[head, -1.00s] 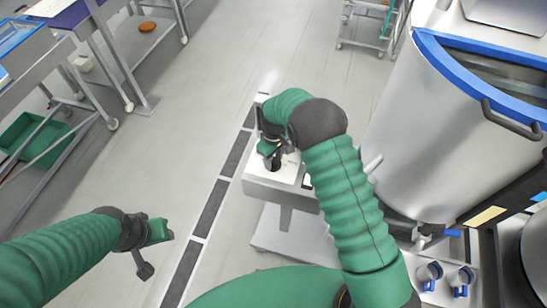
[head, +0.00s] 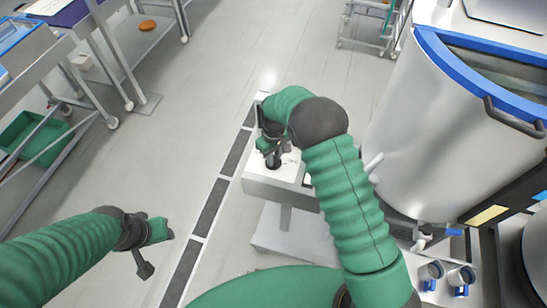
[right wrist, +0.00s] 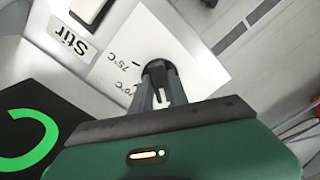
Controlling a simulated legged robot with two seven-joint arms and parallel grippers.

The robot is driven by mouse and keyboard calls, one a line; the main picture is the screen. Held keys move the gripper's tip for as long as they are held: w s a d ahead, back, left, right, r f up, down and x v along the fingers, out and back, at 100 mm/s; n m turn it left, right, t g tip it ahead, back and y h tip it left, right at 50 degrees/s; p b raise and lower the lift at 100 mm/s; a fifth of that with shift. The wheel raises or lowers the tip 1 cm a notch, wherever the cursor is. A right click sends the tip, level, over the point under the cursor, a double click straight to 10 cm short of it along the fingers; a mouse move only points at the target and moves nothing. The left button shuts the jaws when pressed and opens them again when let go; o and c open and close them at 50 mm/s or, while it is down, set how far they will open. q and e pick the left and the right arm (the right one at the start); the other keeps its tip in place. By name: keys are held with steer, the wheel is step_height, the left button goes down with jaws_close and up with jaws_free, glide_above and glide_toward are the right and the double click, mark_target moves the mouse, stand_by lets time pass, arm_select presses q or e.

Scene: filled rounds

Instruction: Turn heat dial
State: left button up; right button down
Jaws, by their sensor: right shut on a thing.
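The heat dial is a dark knob (right wrist: 158,70) on a white plate (right wrist: 172,32) with temperature marks, of which 75°C and part of another are legible in the right wrist view. My right gripper (right wrist: 160,92) is shut on the dial, its two fingers on either side of it. In the head view my right gripper (head: 273,158) reaches down to the top of the white control stand (head: 268,188), and the arm hides part of the panel. My left gripper (head: 150,250) hangs at the lower left over the floor, away from everything; its fingers are too unclear to judge.
A large steel vat (head: 430,130) with a blue rim stands right of the stand. Mugs (head: 460,277) stand below it.

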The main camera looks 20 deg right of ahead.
steer(key=m+b, duration=0.1)
steer(key=m, duration=0.1)
steer(key=shift+f+m, duration=0.1)
steer(key=shift+m, duration=0.2)
steer(key=m+b, duration=0.1)
steer(key=m, duration=0.2)
steer(key=shift+m, duration=0.3)
steer(key=m+b, duration=0.1)
steer(key=m, duration=0.2)
steer(key=shift+w+m, duration=0.1)
steer(key=shift+m, duration=0.2)
steer(key=m, duration=0.3)
steer(key=shift+a+m, duration=0.1)
steer(key=shift+m, duration=0.3)
steer(key=m, duration=0.6)
steer(key=shift+w+r, duration=0.1)
steer(key=shift+r, duration=0.1)
steer(key=m, duration=0.6)
steer(key=shift+m+p, duration=0.3)
steer(key=shift+p, duration=0.1)
steer(key=shift+w, duration=0.1)
steer(key=c, duration=1.4)
jaws_free()
steer(key=shift+o, duration=0.6)
steer(key=shift+a+f, duration=0.1)
